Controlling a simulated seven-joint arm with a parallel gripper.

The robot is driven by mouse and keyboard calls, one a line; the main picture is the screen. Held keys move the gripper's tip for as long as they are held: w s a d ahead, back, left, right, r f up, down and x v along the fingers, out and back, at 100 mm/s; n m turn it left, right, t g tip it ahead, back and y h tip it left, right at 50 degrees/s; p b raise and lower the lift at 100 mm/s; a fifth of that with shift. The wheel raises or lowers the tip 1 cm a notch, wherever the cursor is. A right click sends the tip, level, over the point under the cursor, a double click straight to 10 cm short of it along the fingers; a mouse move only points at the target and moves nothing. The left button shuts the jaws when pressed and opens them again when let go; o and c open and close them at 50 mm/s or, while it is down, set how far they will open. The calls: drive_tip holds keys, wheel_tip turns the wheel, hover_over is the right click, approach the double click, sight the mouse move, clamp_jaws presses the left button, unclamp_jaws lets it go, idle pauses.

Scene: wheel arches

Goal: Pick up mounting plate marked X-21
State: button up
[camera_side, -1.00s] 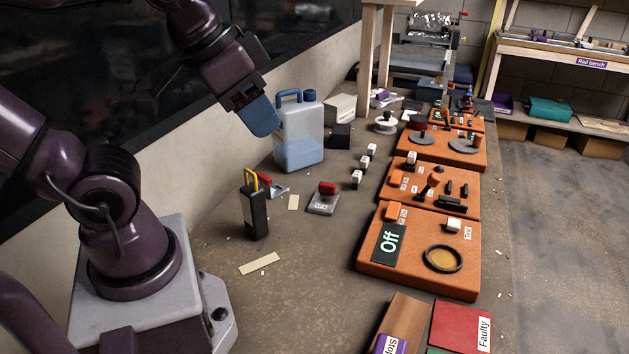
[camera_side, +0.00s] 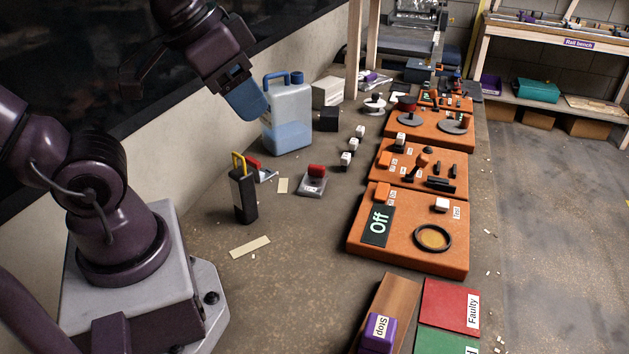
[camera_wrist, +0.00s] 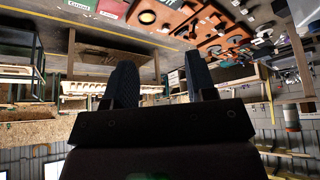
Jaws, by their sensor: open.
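My gripper (camera_side: 246,101) hangs above the bench at the upper left, with blue fingers, in front of or beside a blue-capped jug. In the wrist view my gripper (camera_wrist: 162,82) shows two dark fingers spread apart with nothing between them. I cannot read X-21 on anything. A small grey plate with a red block (camera_side: 314,180) lies on the bench with a label too small to read. A similar red-topped piece (camera_side: 254,164) is partly hidden behind a black holder.
The translucent jug (camera_side: 288,125) stands close to my gripper. The black holder with a yellow loop (camera_side: 244,195) stands nearer the arm. Orange panels (camera_side: 400,245) with knobs line the bench's right side. A purple block (camera_side: 379,332) sits at the front.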

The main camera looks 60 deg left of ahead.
wheel_tip(320, 180, down, 2)
drive_tip(key=w+a+g, duration=0.2)
drive_tip(key=n+g, duration=0.4)
drive_tip(key=n, duration=2.4)
hover_over(316, 166)
wheel_tip(316, 166, down, 19)
wheel_tip(316, 166, down, 12)
drive_tip(key=shift+f, duration=0.25)
clamp_jaws()
